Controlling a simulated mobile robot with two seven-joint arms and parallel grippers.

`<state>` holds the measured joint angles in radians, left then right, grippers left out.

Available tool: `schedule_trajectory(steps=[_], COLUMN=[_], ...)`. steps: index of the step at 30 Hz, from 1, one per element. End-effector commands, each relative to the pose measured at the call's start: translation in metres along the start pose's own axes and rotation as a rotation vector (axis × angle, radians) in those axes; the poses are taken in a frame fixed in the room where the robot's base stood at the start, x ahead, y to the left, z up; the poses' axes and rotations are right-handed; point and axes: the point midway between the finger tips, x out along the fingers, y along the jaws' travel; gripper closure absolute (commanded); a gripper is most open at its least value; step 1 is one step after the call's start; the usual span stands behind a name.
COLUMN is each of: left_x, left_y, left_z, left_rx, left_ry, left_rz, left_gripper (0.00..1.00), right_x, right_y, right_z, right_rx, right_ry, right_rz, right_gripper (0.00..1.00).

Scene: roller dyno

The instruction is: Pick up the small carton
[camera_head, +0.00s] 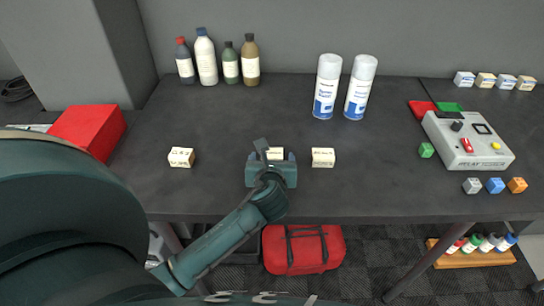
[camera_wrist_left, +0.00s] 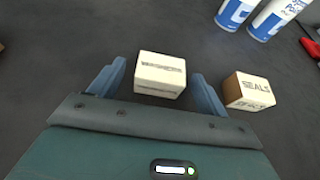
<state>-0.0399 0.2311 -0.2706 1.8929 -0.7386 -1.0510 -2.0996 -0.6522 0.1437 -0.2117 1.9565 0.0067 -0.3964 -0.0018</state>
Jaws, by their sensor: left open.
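My left gripper (camera_head: 270,158) is over the dark table, its fingers apart around a small cream carton (camera_head: 275,153). In the left wrist view the carton (camera_wrist_left: 160,75) sits between the two open fingertips of the gripper (camera_wrist_left: 158,85), with gaps at its sides; print on its front is too blurred to read. The gripper hides part of this carton in the head view. A second small carton (camera_head: 323,157) stands to the right, and shows lettering like "SEAL" in the left wrist view (camera_wrist_left: 249,91). A third small carton (camera_head: 181,157) stands to the left. My right gripper is not in view.
Bottles (camera_head: 206,58) stand at the back left, and two spray cans (camera_head: 326,87) at the back centre. A relay tester (camera_head: 468,140) with coloured cubes is at right. Several small boxes (camera_head: 486,80) line the back right. A red box (camera_head: 88,130) is at left.

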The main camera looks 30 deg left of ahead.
Motion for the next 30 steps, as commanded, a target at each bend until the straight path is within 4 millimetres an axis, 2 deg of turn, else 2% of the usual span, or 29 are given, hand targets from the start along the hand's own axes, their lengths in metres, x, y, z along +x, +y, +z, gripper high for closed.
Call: schedule_trajectory(steps=[6,24,30], left_x=[0.0004,0.0001,0.0], left_y=[0.0,0.0001,0.0], left_z=[0.0001,0.0002,0.001], left_rx=[-0.001,0.0,0.0], left_ry=[0.0,0.0,-0.002], left_rz=[0.0,0.0,0.0], left_gripper=[0.24,0.74,0.74], right_x=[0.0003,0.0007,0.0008], right_y=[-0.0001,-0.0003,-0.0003], right_z=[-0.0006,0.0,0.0], right_rx=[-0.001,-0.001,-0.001], right_ry=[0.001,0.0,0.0], right_rz=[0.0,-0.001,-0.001], right_gripper=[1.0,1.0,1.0])
